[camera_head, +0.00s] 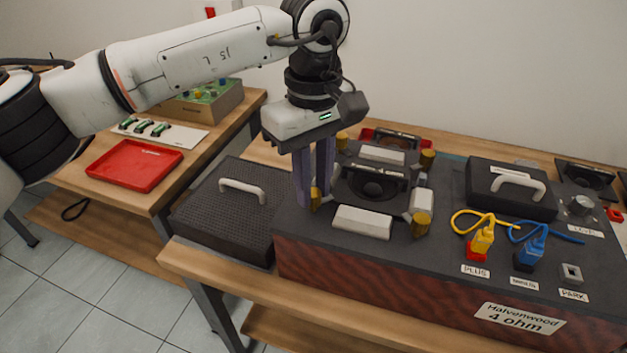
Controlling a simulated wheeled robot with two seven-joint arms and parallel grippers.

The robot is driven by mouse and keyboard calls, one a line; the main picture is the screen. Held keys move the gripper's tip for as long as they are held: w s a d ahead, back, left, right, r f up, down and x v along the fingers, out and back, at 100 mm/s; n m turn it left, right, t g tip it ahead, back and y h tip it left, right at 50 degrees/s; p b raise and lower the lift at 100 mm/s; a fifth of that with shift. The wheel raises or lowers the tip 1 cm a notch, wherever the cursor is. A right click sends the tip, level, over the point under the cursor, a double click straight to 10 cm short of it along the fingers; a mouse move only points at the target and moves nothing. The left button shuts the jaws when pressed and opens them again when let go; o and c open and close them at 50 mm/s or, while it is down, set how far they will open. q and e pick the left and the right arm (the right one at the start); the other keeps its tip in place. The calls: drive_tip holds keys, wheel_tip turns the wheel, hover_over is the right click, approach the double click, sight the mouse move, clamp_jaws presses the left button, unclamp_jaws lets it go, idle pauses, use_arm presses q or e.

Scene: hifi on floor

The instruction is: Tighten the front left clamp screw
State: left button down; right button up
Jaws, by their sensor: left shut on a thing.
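The front left clamp screw (316,197) is a yellow-brass knob at the front left corner of the clamp frame on the dark speaker cabinet (440,262). My left gripper (313,190) comes down from above with long purple-grey fingers, shut on this screw. The fingers hide part of it. A black speaker driver (372,186) sits in the frame between white clamp bars (362,222). Other brass screws stand at the front right (421,222), back right (427,158) and back left (342,141). My right gripper is not in view.
A black grille with a white handle (243,190) lies left of the cabinet. Yellow (481,240) and blue (530,249) plugs with cables stand at the right, near a handled black cover (510,190). A red tray (134,165) is on the left table.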

sight(313, 192)
use_arm(q)
drive_tip(key=shift+r+m, duration=0.1)
drive_tip(key=shift+m, duration=0.2)
drive_tip(key=c, duration=1.6)
unclamp_jaws()
drive_tip(key=shift+o, duration=0.2)
wheel_tip(313, 192, up, 10)
